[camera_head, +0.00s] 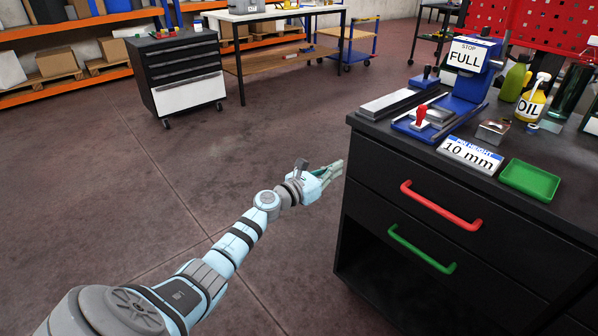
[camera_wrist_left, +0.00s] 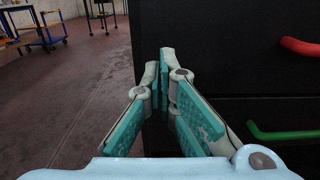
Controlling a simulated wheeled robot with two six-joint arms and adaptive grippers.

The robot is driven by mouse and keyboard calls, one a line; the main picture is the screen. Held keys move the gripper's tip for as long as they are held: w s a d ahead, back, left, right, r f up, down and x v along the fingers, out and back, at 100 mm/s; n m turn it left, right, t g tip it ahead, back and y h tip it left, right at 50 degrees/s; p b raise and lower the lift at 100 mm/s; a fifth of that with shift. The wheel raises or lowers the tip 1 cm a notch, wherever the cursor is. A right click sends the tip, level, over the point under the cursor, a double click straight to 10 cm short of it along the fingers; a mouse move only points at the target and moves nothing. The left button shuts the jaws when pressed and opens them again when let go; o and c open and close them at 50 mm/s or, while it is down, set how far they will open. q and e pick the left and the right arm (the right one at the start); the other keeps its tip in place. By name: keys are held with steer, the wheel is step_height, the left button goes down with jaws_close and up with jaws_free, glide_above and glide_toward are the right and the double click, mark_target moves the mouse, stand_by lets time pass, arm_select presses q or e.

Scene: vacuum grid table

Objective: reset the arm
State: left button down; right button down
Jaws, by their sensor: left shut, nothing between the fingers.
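My left arm reaches in from the lower left in the head view. Its gripper (camera_head: 331,172) is in the air just left of the black drawer cabinet (camera_head: 362,185), below the level of its top. In the left wrist view the two fingers of the left gripper (camera_wrist_left: 160,62) are together at their tips, with teal pads and nothing between them. The cabinet front (camera_wrist_left: 235,60) fills the right of that view, behind the fingers. My right gripper is in neither view.
The cabinet has a red handle (camera_head: 440,205) and a green handle (camera_head: 422,248). On its top are a blue fixture (camera_head: 462,105), a green tray (camera_head: 530,179) and bottles. A grey tool cart (camera_head: 180,70) and shelves stand at the back left. The floor around my arm is clear.

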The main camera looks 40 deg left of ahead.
arm_select(q)
steer(key=s+a, duration=0.1)
steer(key=s, duration=0.6)
steer(key=shift+s+a, duration=0.2)
steer(key=shift+a, duration=0.05)
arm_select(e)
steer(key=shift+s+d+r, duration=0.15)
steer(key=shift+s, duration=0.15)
